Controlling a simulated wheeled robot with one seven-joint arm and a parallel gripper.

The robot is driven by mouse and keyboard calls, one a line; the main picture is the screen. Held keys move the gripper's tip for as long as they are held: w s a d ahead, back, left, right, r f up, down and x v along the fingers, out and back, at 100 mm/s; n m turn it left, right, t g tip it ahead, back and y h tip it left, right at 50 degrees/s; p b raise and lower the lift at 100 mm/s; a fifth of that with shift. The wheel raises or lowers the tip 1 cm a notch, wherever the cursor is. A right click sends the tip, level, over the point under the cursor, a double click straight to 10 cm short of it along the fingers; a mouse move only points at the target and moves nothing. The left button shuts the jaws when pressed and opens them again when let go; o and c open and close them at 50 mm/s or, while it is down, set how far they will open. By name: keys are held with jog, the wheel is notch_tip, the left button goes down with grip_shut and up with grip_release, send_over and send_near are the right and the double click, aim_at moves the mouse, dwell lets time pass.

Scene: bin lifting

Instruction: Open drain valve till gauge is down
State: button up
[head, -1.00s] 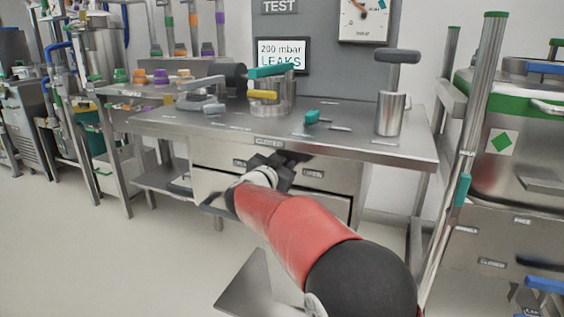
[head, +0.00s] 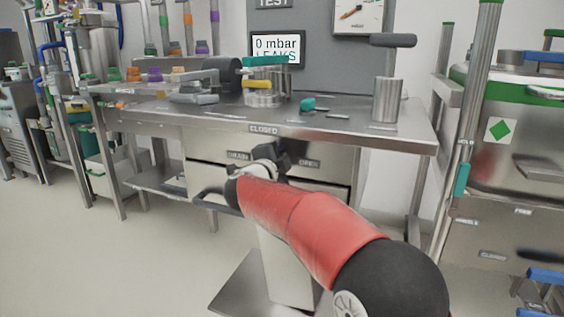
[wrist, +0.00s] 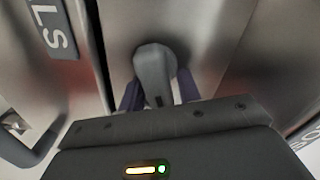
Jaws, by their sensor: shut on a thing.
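My gripper (head: 282,158) is at the front of the steel bench, below the CLOSED label (head: 263,129) and between the DRAIN label (head: 239,155) and the OPEN label (head: 309,163). In the wrist view its dark fingers are shut on both sides of a grey rounded handle (wrist: 154,70), which I take as the drain valve. In the head view my gripper hides the handle, so its exact angle is unclear. The display (head: 277,48) reads 0 mbar. The dial gauge (head: 358,14) above right has its red needle pointing down-left.
The bench top (head: 240,122) holds a clear vessel with a teal handle (head: 265,61), a small teal-handled part (head: 307,104) and a steel cylinder (head: 387,100). A steel rack post (head: 470,110) stands at right. Open floor lies at left.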

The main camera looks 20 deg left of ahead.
jog(key=shift+f+m+b, duration=0.2)
jog(key=shift+m+b, duration=0.35)
jog(key=shift+m, duration=0.3)
jog(key=shift+f+m+b, duration=0.2)
jog(key=shift+m+b, duration=0.3)
jog(key=shift+m, duration=0.35)
jog(key=o, duration=0.7)
jog(key=shift+s, duration=0.1)
jog(key=s, duration=0.7)
jog(key=shift+s+a, duration=0.35)
jog(key=shift+s, duration=0.1)
